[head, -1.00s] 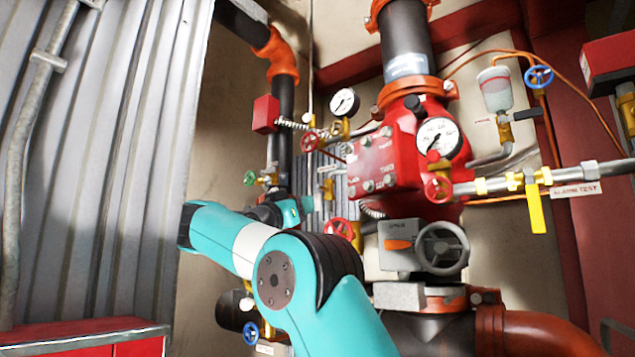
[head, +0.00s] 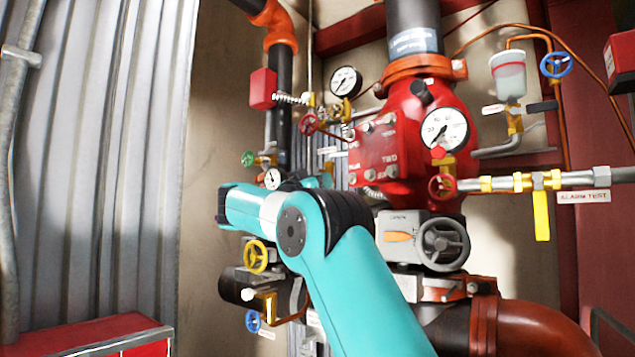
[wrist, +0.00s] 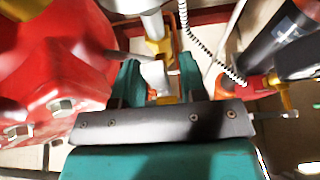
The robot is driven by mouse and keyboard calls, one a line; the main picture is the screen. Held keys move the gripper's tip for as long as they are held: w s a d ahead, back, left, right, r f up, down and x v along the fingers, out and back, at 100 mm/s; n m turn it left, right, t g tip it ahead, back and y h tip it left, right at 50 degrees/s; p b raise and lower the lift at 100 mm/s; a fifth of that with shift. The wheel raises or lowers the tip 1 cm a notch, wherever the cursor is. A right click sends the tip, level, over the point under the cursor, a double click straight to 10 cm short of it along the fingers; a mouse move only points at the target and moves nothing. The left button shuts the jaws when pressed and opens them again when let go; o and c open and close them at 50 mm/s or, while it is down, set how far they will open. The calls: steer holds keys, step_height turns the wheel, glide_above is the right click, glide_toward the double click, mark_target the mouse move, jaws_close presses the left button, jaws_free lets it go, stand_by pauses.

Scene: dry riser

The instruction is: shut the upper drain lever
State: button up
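In the wrist view my gripper (wrist: 160,80) has its two teal fingers apart. Between or just beyond them are a pale block (wrist: 156,76) and yellow valve parts (wrist: 158,48); I cannot tell whether the fingers touch them. A grey bar (wrist: 275,115) with a yellow fitting shows at the right. I cannot tell for sure which part is the upper drain lever. In the head view my own arm hides most of the gripper, left of the red valve body (head: 405,145). A yellow lever (head: 541,215) hangs down by the alarm test label (head: 584,197).
The red valve body, gauges (head: 444,133) and small handwheels (head: 308,124) crowd the arm. A grey box with a handwheel (head: 444,243) is close on the right. A yellow handwheel (head: 257,257) is below the arm. Corrugated wall (head: 100,170) is at the left.

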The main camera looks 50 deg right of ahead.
jaws_close()
steer(key=shift+w+m+g+b, duration=0.25)
steer(key=shift+m+g+b, duration=0.15)
steer(key=shift+m, duration=0.6)
steer(key=shift+w+m+g, duration=0.15)
steer(key=shift+m+g, duration=0.65)
steer(key=shift+m, duration=0.4)
steer(key=shift+r, duration=0.1)
steer(key=shift+o, duration=0.9)
jaws_free()
steer(key=shift+a, duration=0.1)
